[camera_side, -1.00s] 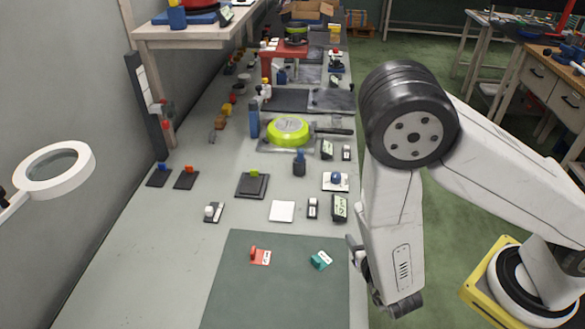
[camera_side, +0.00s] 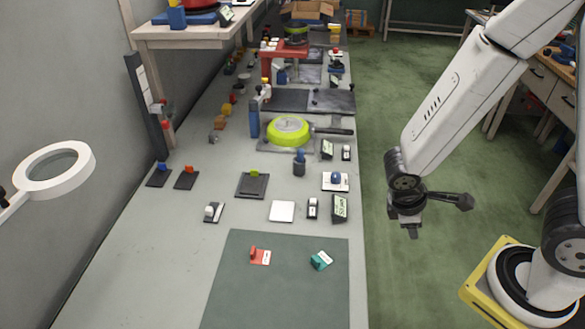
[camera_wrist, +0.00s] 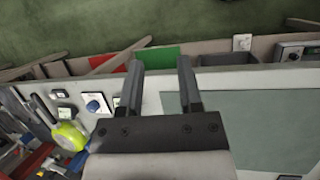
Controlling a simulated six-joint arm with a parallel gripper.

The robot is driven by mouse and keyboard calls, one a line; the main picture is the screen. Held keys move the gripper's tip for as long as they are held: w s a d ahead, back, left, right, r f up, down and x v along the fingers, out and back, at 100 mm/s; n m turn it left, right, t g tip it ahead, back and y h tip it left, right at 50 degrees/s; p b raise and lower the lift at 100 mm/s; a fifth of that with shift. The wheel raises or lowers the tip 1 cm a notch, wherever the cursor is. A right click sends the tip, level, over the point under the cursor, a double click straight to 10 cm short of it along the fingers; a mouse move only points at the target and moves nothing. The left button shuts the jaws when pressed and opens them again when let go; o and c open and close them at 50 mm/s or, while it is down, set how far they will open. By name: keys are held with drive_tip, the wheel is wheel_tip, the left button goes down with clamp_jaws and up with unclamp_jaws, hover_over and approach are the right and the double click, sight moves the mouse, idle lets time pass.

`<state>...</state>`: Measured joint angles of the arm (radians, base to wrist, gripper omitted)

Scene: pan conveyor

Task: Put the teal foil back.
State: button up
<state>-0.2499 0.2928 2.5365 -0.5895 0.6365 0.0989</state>
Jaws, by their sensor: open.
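The teal foil piece (camera_side: 319,262) lies on the right part of the dark green mat (camera_side: 275,305). It has a raised teal part and a white label. A red piece (camera_side: 254,254) with a similar white label lies to its left on the same mat. My gripper (camera_side: 413,232) hangs over the floor to the right of the bench, up and to the right of the teal foil and clear of it. In the wrist view my gripper (camera_wrist: 160,62) shows its two fingers spread and empty. The teal foil cannot be made out in the wrist view.
A lime green pan (camera_side: 288,131) sits farther back on the bench, its dark handle pointing right. Small blocks, a white pad (camera_side: 282,211) and displays stand between it and the mat. A ring lamp (camera_side: 54,168) is at left. The mat's front is clear.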

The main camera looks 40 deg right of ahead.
drive_tip(key=w+r+m+t+y, duration=0.4)
drive_tip(key=w+r+m, duration=0.2)
drive_tip(key=m, duration=0.1)
drive_tip(key=shift+a+m, duration=0.2)
drive_tip(key=shift+m, duration=0.2)
drive_tip(key=shift+w, duration=0.1)
idle(0.7)
